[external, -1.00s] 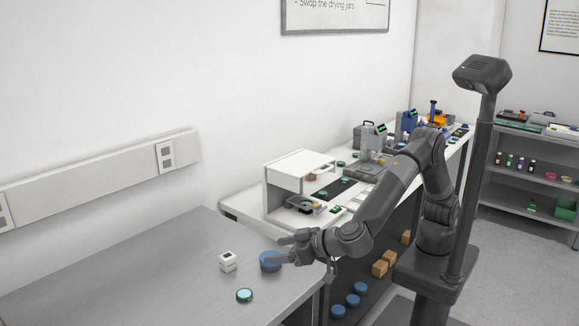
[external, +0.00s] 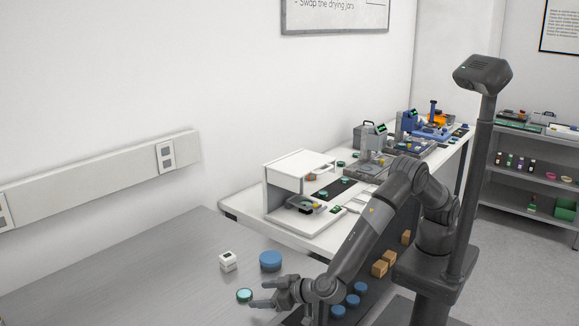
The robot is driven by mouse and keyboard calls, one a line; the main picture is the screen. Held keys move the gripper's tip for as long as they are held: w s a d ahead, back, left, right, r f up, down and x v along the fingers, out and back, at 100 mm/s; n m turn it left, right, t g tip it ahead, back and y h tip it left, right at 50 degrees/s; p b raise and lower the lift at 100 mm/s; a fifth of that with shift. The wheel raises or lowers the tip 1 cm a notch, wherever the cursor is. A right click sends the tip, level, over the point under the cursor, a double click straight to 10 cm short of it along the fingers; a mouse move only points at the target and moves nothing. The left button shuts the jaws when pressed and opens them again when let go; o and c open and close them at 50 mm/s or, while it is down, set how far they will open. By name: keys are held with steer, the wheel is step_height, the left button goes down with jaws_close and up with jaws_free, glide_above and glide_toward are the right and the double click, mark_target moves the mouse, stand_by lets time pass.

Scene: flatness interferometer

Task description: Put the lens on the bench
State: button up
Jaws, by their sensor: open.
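The lens, seemingly the small round teal-topped disc with a dark green rim (external: 245,295), lies flat on the grey metal bench (external: 130,270). My gripper (external: 262,294) is open, low over the bench near its right edge. Its fingers point left at the disc, their tips at or just beside its right side. I cannot tell whether they touch it. Nothing shows between the fingers.
A blue round container (external: 270,261) and a small white box (external: 228,261) stand just behind the disc. A white bench (external: 250,225) with a white housing (external: 299,168) and instruments runs to the back right. The bench's left part is clear.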

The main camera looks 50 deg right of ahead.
mark_target(248, 293)
steer(key=x, duration=0.3)
steer(key=shift+w+d+f, duration=0.1)
steer(key=shift+w+d, duration=0.15)
steer(key=shift+w, duration=0.25)
steer(key=shift+w+a+f, duration=0.2)
steer(key=shift+w, duration=0.2)
steer(key=shift+c, duration=0.2)
steer(key=c, duration=1.1)
steer(key=shift+r, duration=0.1)
